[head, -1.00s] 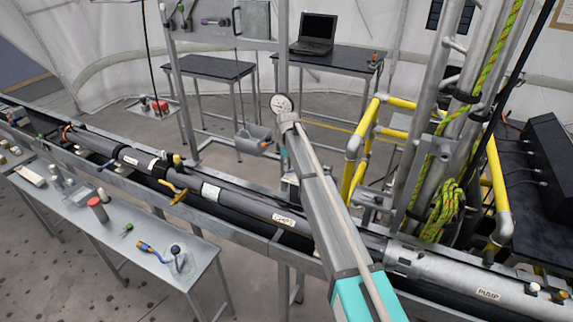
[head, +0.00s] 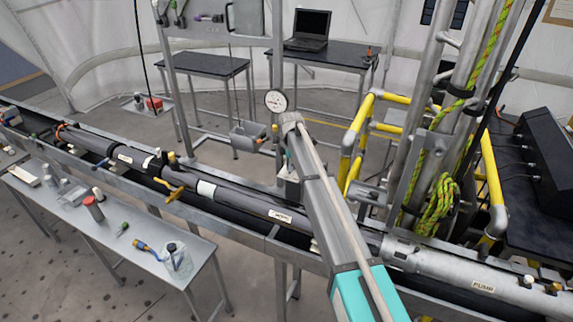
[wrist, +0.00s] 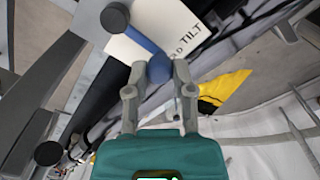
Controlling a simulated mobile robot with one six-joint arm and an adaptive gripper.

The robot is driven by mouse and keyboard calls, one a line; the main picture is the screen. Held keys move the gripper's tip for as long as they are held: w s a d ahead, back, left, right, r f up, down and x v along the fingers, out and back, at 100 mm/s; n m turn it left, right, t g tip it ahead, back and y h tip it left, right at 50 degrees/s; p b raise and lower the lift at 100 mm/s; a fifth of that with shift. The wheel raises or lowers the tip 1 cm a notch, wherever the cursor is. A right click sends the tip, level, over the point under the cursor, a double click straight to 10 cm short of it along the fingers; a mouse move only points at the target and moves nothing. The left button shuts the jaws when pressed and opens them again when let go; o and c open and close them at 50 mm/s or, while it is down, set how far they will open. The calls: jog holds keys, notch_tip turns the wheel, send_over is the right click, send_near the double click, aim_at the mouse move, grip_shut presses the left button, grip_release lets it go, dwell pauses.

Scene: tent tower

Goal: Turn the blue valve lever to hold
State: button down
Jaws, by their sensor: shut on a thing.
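The blue valve lever (wrist: 145,42) shows in the wrist view, with its rounded blue end between my fingertips. My gripper (wrist: 159,76) is shut on that end. A dark round knob (wrist: 115,17) sits at the lever's upper left. The lever's exact angle against the label marks is hard to tell. In the head view my arm reaches toward the frame below the round gauge (head: 276,101), and I cannot make out the lever or fingers there.
A long dark tube (head: 240,197) runs across a metal trough beside my arm. Yellow rails (head: 355,140) and metal pipes stand close on the right. A grey bench (head: 150,238) with loose tools is at the lower left. A yellow part (wrist: 222,90) is right of my fingers.

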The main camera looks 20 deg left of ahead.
jog(key=shift+d+n, duration=0.15)
jog(key=shift+n, duration=0.15)
jog(key=shift+c, duration=2.3)
grip_release()
jog(key=shift+w, duration=0.1)
jog(key=shift+r, duration=0.15)
